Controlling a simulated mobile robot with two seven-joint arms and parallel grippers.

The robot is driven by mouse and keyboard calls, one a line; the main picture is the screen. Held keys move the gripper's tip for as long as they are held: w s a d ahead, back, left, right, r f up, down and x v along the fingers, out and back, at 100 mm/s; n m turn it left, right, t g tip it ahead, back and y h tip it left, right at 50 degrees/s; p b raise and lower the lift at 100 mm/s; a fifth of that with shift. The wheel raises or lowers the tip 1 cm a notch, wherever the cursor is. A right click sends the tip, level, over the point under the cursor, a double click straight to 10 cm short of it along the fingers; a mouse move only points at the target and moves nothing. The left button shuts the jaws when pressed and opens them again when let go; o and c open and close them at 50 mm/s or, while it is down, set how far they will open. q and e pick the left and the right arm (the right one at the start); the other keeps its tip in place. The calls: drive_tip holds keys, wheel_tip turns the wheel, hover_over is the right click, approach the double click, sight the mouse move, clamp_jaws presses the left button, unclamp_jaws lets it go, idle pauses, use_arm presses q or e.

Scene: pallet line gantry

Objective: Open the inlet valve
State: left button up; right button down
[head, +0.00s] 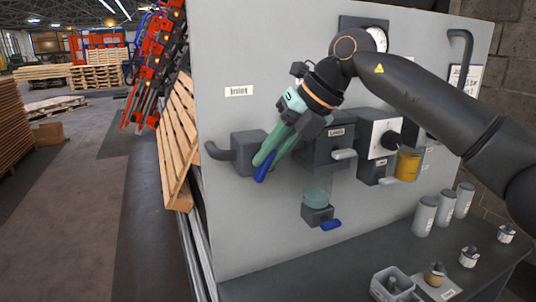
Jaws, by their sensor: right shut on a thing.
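The inlet valve is a dark grey block (244,152) on the grey panel, below a label reading "Inlet" (239,90). A pipe elbow joins its left side. Its blue handle (261,174) points down and slightly left from the block's right side. My right gripper (268,158), with green fingers, comes down from the upper right and is shut on the blue handle. The fingers hide the handle's upper part and its joint with the block. My left gripper is not in view.
A clear bowl (317,188) and a second blue handle (330,225) sit lower on the panel (240,230). Dark boxes, a gauge and a yellow cup (408,165) are to the right. White canisters and a small tray (392,285) stand on the dark bench. A wooden pallet leans at left.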

drive_tip(key=shift+w+d+y, duration=0.1)
drive_tip(key=shift+y, duration=0.5)
drive_tip(key=c, duration=0.9)
unclamp_jaws()
drive_tip(key=shift+f, duration=0.1)
drive_tip(key=shift+o, duration=0.2)
drive_tip(key=v, duration=1.2)
drive_tip(key=shift+d+p, duration=0.3)
drive_tip(key=shift+p, duration=0.1)
drive_tip(key=shift+w, duration=0.1)
